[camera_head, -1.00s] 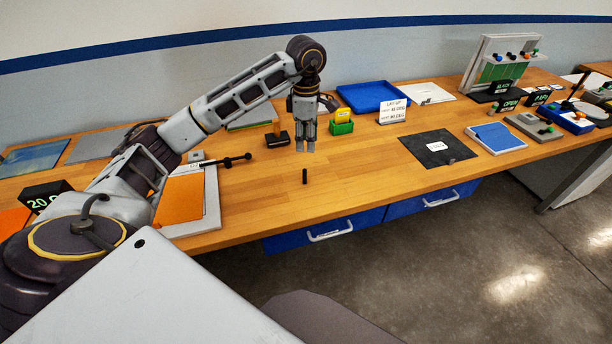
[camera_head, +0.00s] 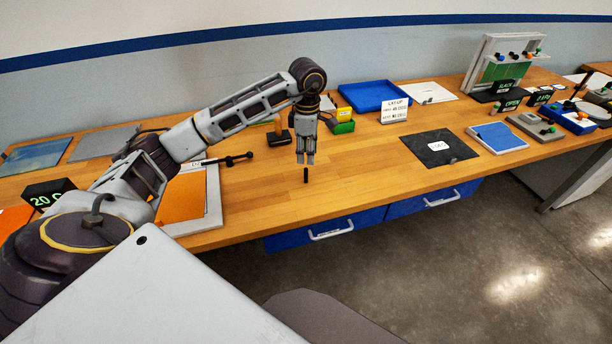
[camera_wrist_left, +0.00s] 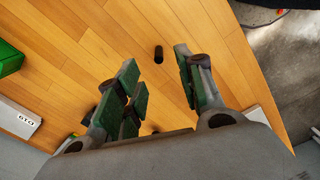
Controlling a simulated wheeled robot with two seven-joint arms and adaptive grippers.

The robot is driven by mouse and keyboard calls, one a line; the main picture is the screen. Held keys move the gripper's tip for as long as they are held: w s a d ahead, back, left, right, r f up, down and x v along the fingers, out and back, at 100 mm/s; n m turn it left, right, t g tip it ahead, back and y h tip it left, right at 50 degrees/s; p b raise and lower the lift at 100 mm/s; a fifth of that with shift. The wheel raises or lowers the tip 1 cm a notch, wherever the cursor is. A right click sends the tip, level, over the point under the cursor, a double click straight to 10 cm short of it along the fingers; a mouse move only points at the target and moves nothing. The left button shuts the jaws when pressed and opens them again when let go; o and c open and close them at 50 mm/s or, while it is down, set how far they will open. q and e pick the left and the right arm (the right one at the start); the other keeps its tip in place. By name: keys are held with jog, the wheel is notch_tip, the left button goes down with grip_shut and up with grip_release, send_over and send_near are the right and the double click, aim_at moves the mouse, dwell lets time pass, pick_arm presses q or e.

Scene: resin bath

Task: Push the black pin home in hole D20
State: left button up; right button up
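The black pin (camera_head: 306,175) is a short dark peg that looks upright on the wooden bench near its front edge. My left gripper (camera_head: 306,164) is just above it, fingers pointing down. The fingers are apart and hold nothing. Hole D20 cannot be made out, and I cannot tell how deep the pin sits. My right gripper is not in view.
A green box (camera_head: 343,127) and a white sign (camera_head: 394,110) stand behind the gripper. A black rod with knobs (camera_head: 228,160) lies to the left, near an orange panel (camera_head: 181,205). A dark mat (camera_head: 438,148) lies to the right. The bench around the pin is clear.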

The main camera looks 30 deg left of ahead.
aim_at(307, 169)
pick_arm(q)
notch_tip(307, 169, down, 2)
jog(key=shift+f, duration=0.7)
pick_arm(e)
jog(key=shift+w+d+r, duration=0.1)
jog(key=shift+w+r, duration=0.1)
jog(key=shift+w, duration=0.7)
